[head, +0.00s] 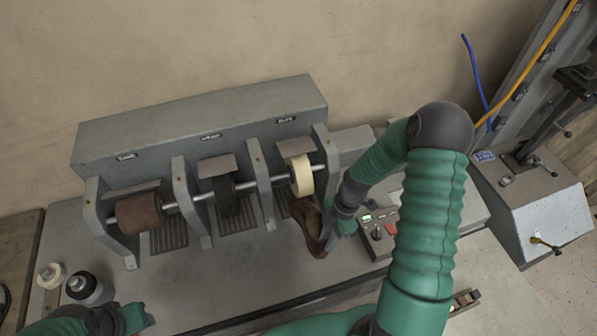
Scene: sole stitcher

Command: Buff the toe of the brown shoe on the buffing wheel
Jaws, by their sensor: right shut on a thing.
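The brown shoe (315,240) is at the right end of the machine, below the cream buffing wheel (302,176). One end of it reaches up under the wheel; I cannot tell whether it touches. My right gripper (330,229) is shut on the shoe from its right side, and my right wrist hides part of it. My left gripper (135,318) is low at the left, away from the shoe, and its fingers are too unclear to read.
A brown roller (139,213) and a black brush wheel (227,195) share the shaft, between grey brackets (183,190). A control box (378,236) stands right of the shoe. A dark bottle (88,288) and a cream spool (50,275) stand at left.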

